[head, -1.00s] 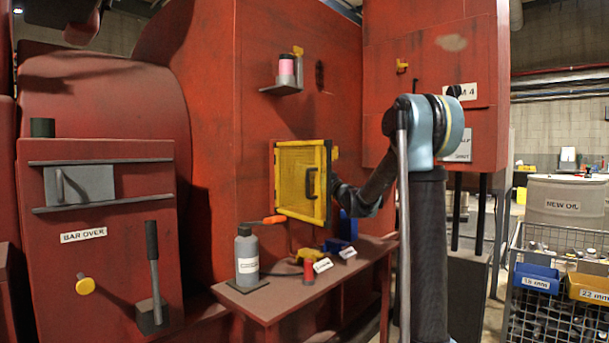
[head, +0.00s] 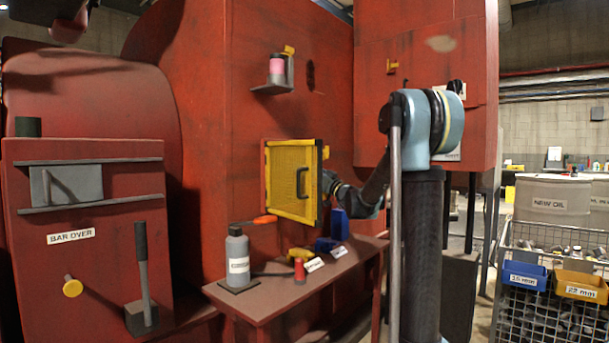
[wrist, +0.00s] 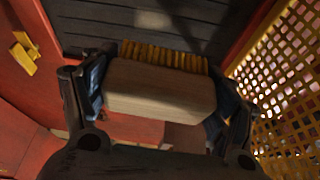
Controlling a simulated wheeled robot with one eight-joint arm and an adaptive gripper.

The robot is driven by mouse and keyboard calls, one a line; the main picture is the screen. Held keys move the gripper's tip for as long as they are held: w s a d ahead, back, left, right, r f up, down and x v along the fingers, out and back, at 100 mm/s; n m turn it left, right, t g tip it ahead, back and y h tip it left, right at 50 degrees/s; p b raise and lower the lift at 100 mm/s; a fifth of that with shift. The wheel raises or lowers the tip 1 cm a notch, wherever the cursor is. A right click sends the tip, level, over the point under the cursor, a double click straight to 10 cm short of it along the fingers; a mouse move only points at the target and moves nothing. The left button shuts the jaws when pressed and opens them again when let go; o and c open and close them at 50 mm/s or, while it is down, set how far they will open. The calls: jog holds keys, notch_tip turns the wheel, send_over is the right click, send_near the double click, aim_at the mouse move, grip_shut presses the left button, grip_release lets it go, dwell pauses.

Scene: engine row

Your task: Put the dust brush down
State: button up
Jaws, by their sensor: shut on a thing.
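The dust brush (wrist: 160,90) is a pale wooden block with a row of yellow bristles along its far edge. In the wrist view my gripper (wrist: 157,98) is shut on it, one finger at each end of the block. The bristles face a dark slatted surface (wrist: 185,25). In the head view the brush and my fingertips are hidden behind the open yellow mesh door (head: 292,180); only my wrist and forearm show to its right.
The mesh door also stands close on the right in the wrist view (wrist: 285,85). Below it, a red shelf (head: 262,305) carries a grey bottle (head: 237,255), a red spool (head: 299,270) and blue and yellow items. A wire cage (head: 560,325) with bins stands at the right.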

dwell(0.6)
jog(key=w+a, duration=0.5)
jog(key=a, duration=0.1)
jog(key=shift+a, duration=0.25)
jog(key=s+d, duration=0.1)
jog(key=d, duration=0.1)
jog(key=s+d, duration=0.4)
jog(key=shift+d, duration=0.3)
jog(key=shift+o, duration=0.2)
jog(key=w+a, duration=0.5)
jog(key=a, duration=0.2)
jog(key=shift+w, duration=0.4)
jog(key=w+d, duration=0.2)
jog(key=w, duration=0.1)
jog(key=w+d, duration=0.2)
jog(key=d, duration=0.1)
jog(key=w+d, duration=0.2)
jog(key=w, duration=0.1)
jog(key=shift+w+d, duration=0.15)
jog(key=shift+w, duration=0.2)
jog(key=shift+c, duration=0.6)
jog(key=shift+f, duration=0.25)
jog(key=shift+f, duration=0.1)
